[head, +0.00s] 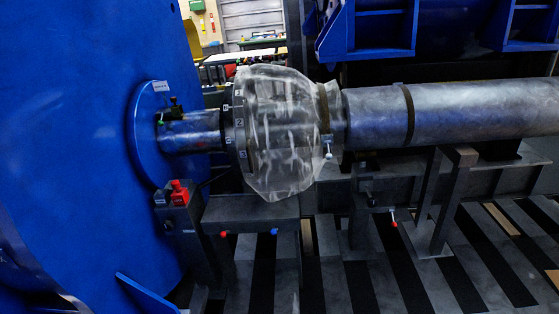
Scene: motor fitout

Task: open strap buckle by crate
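A shaft coupling is wrapped in clear crinkled plastic (278,150) in the middle of the head view. A brownish strap (324,108) runs around the right end of the wrap. A small pale metal piece (328,149), which looks like a buckle, hangs at the strap's lower front; I cannot tell whether it is open or closed. A second brown band (409,116) circles the bare shaft (470,110) further right. I cannot make out a crate for certain. My gripper is not in view.
A large blue housing (70,130) fills the left. A pedestal with a red-topped box (179,192) stands beside it. A dark stand (440,205) is under the shaft, and a small red-tipped lever (393,218) is nearby. Striped slatted floor (375,285) lies below.

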